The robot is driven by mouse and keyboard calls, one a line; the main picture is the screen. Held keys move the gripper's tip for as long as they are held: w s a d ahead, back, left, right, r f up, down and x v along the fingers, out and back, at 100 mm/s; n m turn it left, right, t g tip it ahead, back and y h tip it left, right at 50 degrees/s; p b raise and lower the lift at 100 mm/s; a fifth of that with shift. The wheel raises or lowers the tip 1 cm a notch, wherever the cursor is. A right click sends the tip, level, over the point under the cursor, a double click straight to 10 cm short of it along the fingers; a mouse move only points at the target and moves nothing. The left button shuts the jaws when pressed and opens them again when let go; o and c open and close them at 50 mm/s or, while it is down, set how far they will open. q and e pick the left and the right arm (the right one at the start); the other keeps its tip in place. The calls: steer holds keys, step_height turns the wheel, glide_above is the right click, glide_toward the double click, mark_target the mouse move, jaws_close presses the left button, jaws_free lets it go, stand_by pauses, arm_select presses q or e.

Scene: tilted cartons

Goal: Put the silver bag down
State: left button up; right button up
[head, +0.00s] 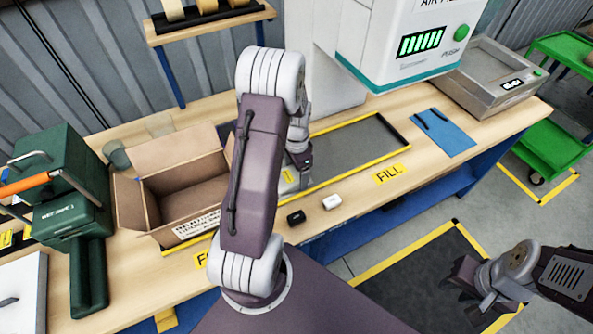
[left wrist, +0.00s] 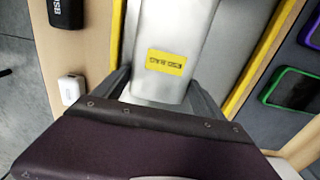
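The silver bag (left wrist: 170,40) with a yellow label fills the middle of the left wrist view. The two fingers of my left gripper (left wrist: 160,92) lie close along its sides and appear shut on it. In the head view only a small part of the bag (head: 286,184) shows beside my left arm, near the yellow-edged grey area (head: 352,142). My arm hides most of it, and whether it touches the surface below is unclear. My right gripper (head: 478,287) is at the lower right, away from the bench, holding nothing visible; its finger gap is unclear.
An open carton (head: 185,200) stands tilted left of my arm. A black block (head: 296,218) and a white block (head: 331,202) lie near the front edge. A blue mat (head: 443,132) and grey case (head: 490,80) are at right. Phones (left wrist: 292,90) lie beside the bag.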

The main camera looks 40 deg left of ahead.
arm_select(q)
steer(key=shift+o, duration=0.7)
